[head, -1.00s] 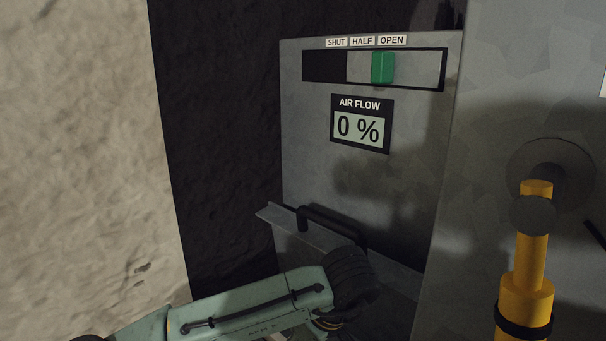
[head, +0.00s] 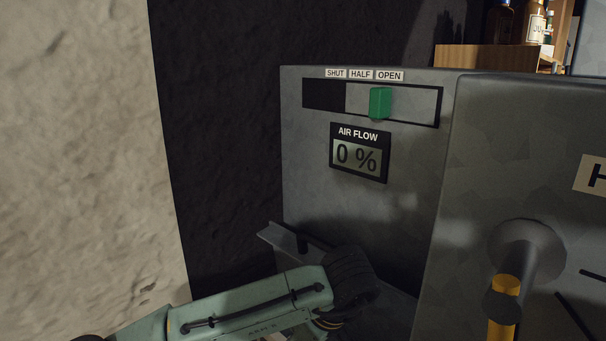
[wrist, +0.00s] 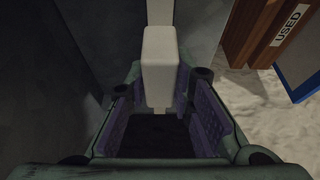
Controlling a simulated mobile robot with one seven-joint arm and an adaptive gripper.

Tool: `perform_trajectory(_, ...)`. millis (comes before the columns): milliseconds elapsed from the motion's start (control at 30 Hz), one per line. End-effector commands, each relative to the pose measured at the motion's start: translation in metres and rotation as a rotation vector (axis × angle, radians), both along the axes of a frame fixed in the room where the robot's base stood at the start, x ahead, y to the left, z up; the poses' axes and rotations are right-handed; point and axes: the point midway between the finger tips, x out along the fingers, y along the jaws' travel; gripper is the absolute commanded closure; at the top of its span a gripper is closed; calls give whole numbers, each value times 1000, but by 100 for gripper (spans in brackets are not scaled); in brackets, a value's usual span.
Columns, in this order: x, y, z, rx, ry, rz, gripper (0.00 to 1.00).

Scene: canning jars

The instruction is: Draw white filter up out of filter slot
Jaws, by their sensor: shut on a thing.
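The white filter (wrist: 160,60) shows in the wrist view as a pale block with a narrower strip beyond it. The block sits between the purple-padded fingers of my gripper (wrist: 161,92), which is shut on it. How much of the filter is in the slot cannot be told. In the head view my arm reaches in from the bottom, and its dark end covers part of the grey cabinet (head: 300,180); my gripper, the filter and the slot are hidden there.
A metal ledge (head: 268,235) with a dark handle juts from the cabinet beside my arm. Above are a green slider (head: 380,103) and an air flow display (head: 357,156) reading 0 %. A wooden box marked USED (wrist: 270,40) shows in the wrist view.

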Motion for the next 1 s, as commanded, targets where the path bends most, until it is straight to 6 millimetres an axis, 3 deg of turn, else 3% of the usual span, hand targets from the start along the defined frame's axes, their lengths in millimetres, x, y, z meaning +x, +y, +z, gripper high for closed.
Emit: perform_trajectory(1000,1,0,52,1,-2,1,100)
